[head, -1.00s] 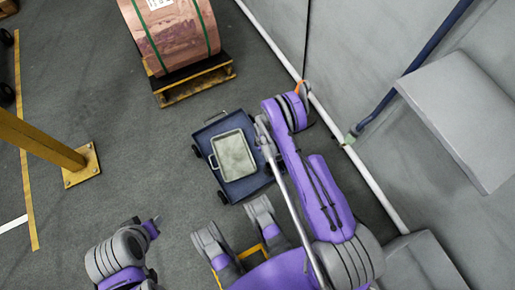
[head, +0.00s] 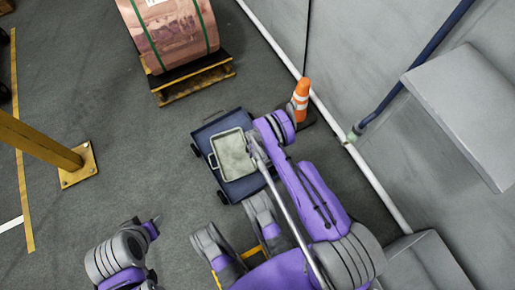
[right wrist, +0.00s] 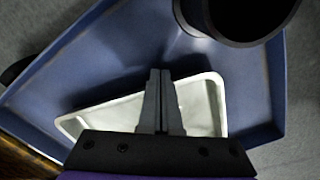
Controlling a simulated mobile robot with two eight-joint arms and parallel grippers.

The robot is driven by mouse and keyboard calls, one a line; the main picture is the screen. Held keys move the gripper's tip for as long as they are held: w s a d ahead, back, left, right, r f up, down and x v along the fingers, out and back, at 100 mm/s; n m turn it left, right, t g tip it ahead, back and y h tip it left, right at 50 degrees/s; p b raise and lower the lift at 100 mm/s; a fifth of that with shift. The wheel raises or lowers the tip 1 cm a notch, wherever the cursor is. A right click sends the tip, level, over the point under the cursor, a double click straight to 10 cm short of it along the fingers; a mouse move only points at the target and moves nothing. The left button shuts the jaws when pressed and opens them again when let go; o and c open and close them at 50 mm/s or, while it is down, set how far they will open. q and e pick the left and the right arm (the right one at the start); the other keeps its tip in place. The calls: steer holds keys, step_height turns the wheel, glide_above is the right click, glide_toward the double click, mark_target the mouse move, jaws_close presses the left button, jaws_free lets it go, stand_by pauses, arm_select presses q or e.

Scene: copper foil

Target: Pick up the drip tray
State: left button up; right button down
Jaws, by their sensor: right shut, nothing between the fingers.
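The drip tray (head: 231,155) is a shallow, pale grey-green rectangular tray with a raised rim. It lies on a dark blue wheeled cart (head: 236,190), and it also shows in the right wrist view (right wrist: 203,105). My right gripper (right wrist: 160,73) is shut and empty, pointing down over the tray; its fingers and mount hide part of it. In the head view my right arm reaches over the cart's right side and the fingertips cannot be made out clearly. My left gripper (head: 152,224) is at the lower left, away from the cart, its jaws too small to read.
An orange and white cone (head: 300,99) stands right of the cart by the wall. A copper foil roll (head: 171,35) rests on a pallet (head: 195,83) behind. A yellow post (head: 40,140) stands at left. Floor left of the cart is clear.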

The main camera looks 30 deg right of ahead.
mark_target(247, 159)
steer(key=w+a, duration=0.2)
steer(key=a, duration=0.1)
steer(key=shift+w+a, duration=0.15)
steer(key=shift+a, duration=0.15)
stand_by(0.3)
